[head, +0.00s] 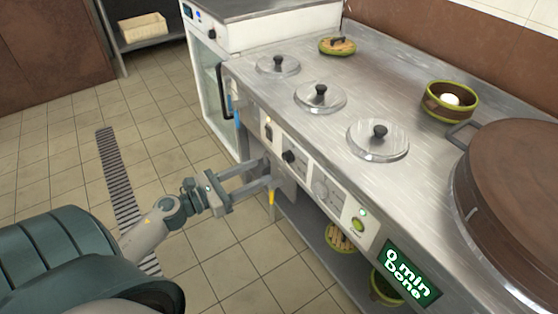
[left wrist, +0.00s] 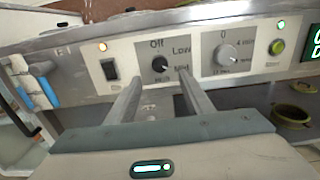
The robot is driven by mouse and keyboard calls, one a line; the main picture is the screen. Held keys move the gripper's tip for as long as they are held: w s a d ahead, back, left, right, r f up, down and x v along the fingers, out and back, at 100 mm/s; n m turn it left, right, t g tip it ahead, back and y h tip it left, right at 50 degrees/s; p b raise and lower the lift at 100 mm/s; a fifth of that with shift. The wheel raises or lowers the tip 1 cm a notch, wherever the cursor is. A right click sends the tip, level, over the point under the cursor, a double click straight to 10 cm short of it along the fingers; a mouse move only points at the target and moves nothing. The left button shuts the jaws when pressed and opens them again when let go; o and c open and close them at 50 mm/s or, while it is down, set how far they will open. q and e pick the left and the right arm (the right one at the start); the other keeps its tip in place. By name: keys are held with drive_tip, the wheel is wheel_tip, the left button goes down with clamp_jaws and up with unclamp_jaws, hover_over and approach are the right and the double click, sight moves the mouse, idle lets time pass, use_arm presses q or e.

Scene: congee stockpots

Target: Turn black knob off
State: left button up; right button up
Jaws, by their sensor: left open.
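The black knob (left wrist: 159,64) sits on the stove's front panel, with "Off" above it and "Low" to its right in the left wrist view. It also shows in the head view (head: 289,156). My left gripper (head: 266,173) is open in front of the panel, just below the knob in the picture. In the left wrist view its two fingers (left wrist: 157,92) reach up on either side below the knob, and nothing is between them. I cannot tell whether a fingertip touches the panel. My right gripper is not in view.
A grey timer knob (left wrist: 223,55), a black switch (left wrist: 109,69) and a green button (left wrist: 277,46) share the panel. Lidded stockpot wells (head: 320,96) and a large brown lid (head: 515,190) are on the counter. The tiled floor (head: 80,170) at left is clear.

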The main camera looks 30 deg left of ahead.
sight(285, 159)
use_arm(q)
drive_tip(key=x, duration=0.6)
drive_tip(key=shift+w+d+p, duration=0.1)
drive_tip(key=shift+w+p, duration=0.2)
drive_tip(key=shift+p, duration=0.1)
drive_tip(key=shift+x, duration=0.85)
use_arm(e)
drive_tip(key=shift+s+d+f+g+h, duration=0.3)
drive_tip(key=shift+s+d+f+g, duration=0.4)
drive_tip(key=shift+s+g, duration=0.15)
use_arm(q)
drive_tip(key=shift+c, duration=0.6)
drive_tip(key=c, duration=0.9)
